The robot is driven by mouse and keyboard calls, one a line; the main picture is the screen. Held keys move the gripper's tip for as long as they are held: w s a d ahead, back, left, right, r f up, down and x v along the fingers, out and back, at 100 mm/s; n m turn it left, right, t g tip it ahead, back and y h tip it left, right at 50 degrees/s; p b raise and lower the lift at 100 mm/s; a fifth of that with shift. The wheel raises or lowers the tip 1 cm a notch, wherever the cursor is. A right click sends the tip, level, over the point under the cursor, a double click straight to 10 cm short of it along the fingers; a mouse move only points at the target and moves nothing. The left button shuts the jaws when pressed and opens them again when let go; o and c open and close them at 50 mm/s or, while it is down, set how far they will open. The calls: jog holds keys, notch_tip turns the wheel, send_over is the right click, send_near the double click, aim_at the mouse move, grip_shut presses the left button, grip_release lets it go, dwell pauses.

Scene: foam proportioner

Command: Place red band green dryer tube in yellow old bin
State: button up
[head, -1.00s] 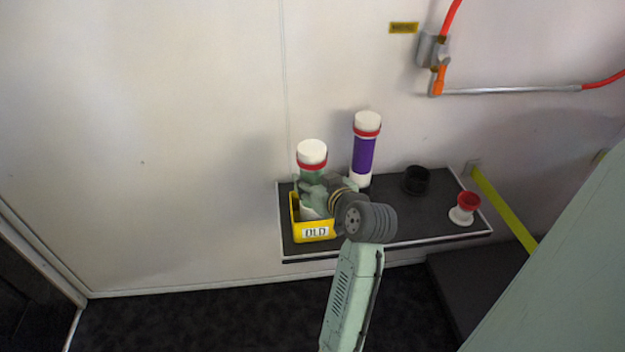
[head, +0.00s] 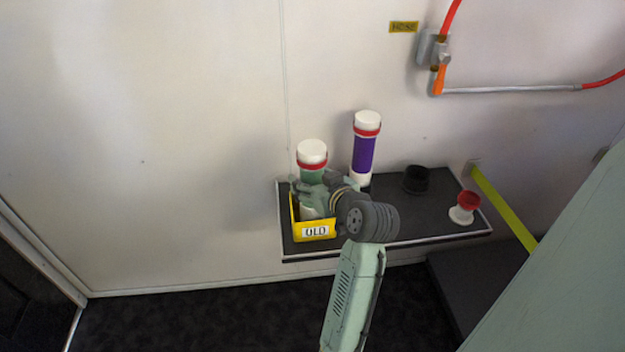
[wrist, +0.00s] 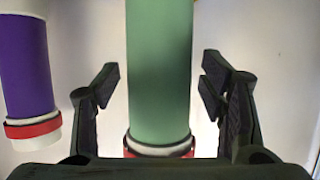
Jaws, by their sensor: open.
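The green dryer tube with a red band and white cap (head: 312,163) stands upright in the yellow bin labelled OLD (head: 297,230) on the dark shelf. My gripper (head: 312,188) is beside the tube at mid height. In the wrist view, the green tube (wrist: 160,65) lies between the two spread fingers of my gripper (wrist: 160,88), with a gap on each side. The fingers are open and do not touch it. The tube's lower part is partly hidden by my gripper and the bin wall in the head view.
A purple tube with a red band (head: 363,153) stands on the shelf (head: 420,225) just right of the bin; it also shows in the wrist view (wrist: 25,65). A black cup (head: 416,180) and a red-and-white fitting (head: 465,208) stand further right. The wall is close behind.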

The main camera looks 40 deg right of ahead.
jog(key=b+v, duration=0.1)
jog(key=v, duration=1)
jog(key=shift+s, duration=0.25)
